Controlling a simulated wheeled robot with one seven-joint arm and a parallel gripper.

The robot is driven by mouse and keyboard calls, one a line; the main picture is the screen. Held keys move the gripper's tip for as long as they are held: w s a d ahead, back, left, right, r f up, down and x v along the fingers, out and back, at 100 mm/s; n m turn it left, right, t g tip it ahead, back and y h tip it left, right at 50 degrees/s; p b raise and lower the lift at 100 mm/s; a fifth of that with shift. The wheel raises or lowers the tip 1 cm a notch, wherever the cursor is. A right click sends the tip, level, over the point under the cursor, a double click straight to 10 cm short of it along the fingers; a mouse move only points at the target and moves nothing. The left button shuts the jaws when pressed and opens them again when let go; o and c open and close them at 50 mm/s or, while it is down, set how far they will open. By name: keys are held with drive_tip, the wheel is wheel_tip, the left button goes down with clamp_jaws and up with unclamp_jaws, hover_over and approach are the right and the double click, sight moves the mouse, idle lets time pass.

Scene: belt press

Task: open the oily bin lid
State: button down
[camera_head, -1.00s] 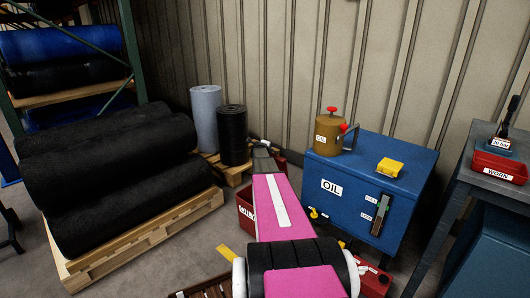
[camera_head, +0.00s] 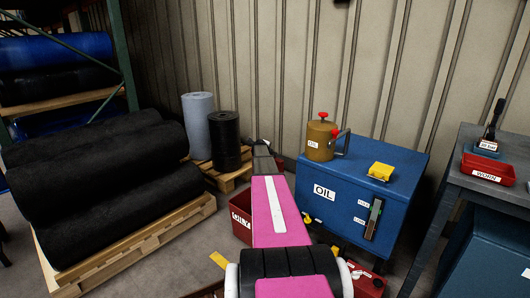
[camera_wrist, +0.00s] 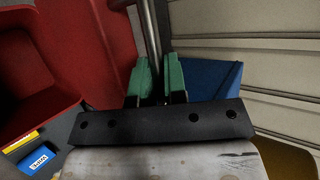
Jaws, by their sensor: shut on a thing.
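The red oily bin (camera_head: 241,217), with a white label reading as OILY, stands on the floor left of the blue oil cabinet, partly hidden behind my pink arm. In the wrist view, my gripper (camera_wrist: 158,78) has its green fingers shut on a thin metal bar (camera_wrist: 151,35), apparently the lid's handle. A red panel (camera_wrist: 102,35) and a red open-topped shape lie to the left of the fingers. I cannot tell for sure which is lid and which is bin, or how far the lid is raised. The head view hides my fingers behind the arm.
The blue oil cabinet (camera_head: 345,212) stands right of the arm, carrying an oil can (camera_head: 321,143) and a yellow block (camera_head: 381,171). A bench (camera_head: 487,185) is at far right. Black rolls (camera_head: 95,190) on a pallet fill the left. The corrugated wall is close behind.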

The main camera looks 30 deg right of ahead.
idle(0.3)
drive_tip(key=c, duration=1.3)
unclamp_jaws()
drive_tip(key=shift+s, duration=0.1)
drive_tip(key=v, duration=1)
drive_tip(key=shift+s+a+r, duration=0.15)
drive_tip(key=shift+s+r, duration=0.05)
